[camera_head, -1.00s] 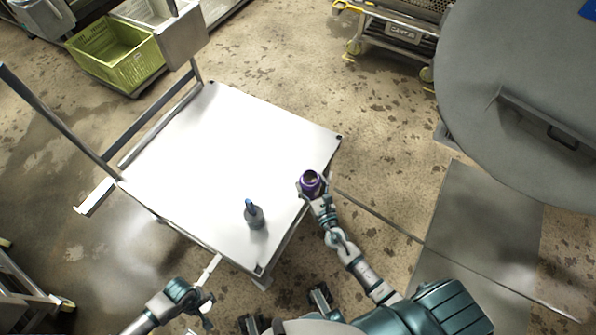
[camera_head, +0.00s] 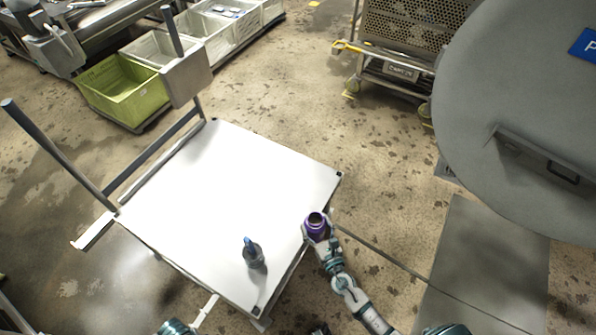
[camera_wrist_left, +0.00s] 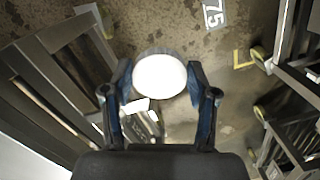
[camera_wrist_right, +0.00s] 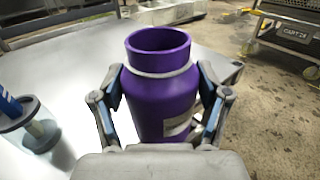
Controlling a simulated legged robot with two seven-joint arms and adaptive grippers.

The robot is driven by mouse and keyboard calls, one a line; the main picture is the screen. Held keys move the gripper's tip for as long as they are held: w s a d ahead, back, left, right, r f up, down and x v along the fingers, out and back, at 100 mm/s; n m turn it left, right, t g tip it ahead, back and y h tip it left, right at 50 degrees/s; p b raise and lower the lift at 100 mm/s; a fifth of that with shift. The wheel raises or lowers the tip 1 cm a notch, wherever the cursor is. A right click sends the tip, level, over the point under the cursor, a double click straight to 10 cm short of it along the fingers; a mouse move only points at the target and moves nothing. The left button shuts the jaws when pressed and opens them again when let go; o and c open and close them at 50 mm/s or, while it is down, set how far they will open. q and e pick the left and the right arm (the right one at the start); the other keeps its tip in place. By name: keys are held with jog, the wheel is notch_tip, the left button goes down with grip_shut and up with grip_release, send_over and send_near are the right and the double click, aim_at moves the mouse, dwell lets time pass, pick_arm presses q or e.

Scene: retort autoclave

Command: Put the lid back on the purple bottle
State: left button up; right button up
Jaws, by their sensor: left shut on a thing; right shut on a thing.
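The purple bottle (camera_head: 316,226) is upright and open-topped at the right edge of the white table. My right gripper (camera_head: 317,236) is shut around its body. In the right wrist view the bottle (camera_wrist_right: 160,90) stands between both fingers (camera_wrist_right: 162,105), with its bare round mouth facing up. In the left wrist view my left gripper (camera_wrist_left: 160,92) is shut on a round white lid with a grey rim (camera_wrist_left: 159,76), held over the floor. The left gripper's fingers are out of the head view, where only a bit of my left arm shows at the bottom edge.
A dark bottle with a blue top (camera_head: 253,254) stands on the white table (camera_head: 215,195), left of the purple bottle. The rest of the tabletop is clear. A green crate (camera_head: 122,92) is at the upper left. A large grey round door (camera_head: 520,120) is at the right.

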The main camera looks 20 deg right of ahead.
aim_at(314, 224)
jog(key=shift+r, duration=0.1)
